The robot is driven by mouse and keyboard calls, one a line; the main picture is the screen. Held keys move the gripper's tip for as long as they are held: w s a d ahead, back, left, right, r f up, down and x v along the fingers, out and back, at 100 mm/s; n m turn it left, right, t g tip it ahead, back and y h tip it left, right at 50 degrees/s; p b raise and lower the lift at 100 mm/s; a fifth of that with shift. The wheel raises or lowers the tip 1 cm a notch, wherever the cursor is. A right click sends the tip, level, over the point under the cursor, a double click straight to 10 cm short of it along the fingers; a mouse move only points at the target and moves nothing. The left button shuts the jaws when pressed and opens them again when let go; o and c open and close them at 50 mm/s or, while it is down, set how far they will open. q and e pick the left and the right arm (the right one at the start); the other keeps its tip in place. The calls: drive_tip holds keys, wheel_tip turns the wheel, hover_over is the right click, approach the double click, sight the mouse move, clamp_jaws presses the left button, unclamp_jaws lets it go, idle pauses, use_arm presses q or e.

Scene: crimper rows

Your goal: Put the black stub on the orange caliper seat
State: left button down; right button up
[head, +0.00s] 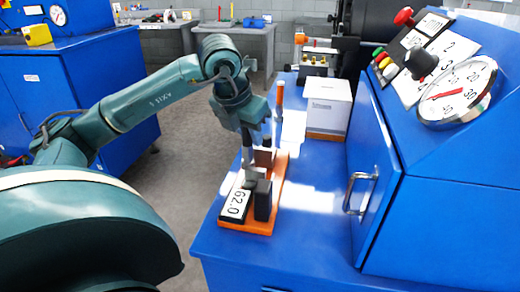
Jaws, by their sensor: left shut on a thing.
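The orange caliper seat (277,187) lies on the blue bench top. It carries a white display reading 62.0 (235,204) and two dark upright blocks, a black front one (263,201) and a brownish rear one (264,157). My left gripper (252,168) points down over the seat, between these blocks. It is shut on a small dark piece (254,177), which looks like the black stub. The fingers and front block partly hide the piece. I cannot tell whether it touches the seat. My right gripper is out of view.
An orange upright rod (280,95) stands behind the seat. A white box (327,105) stands farther back on the bench. A blue cabinet with a metal handle (359,192) and a dial gauge (458,93) rises at right. Bench top in front of the cabinet is clear.

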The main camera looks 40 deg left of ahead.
use_arm(q)
drive_tip(key=d, duration=0.1)
drive_tip(key=d+f, duration=0.2)
drive_tip(key=shift+s+d+f, duration=0.1)
drive_tip(key=shift+s+d, duration=0.05)
drive_tip(key=shift+s, duration=0.1)
drive_tip(key=shift+f, duration=0.1)
drive_tip(key=shift+f, duration=0.25)
drive_tip(key=c, duration=1.3)
unclamp_jaws()
drive_tip(key=shift+r, duration=0.1)
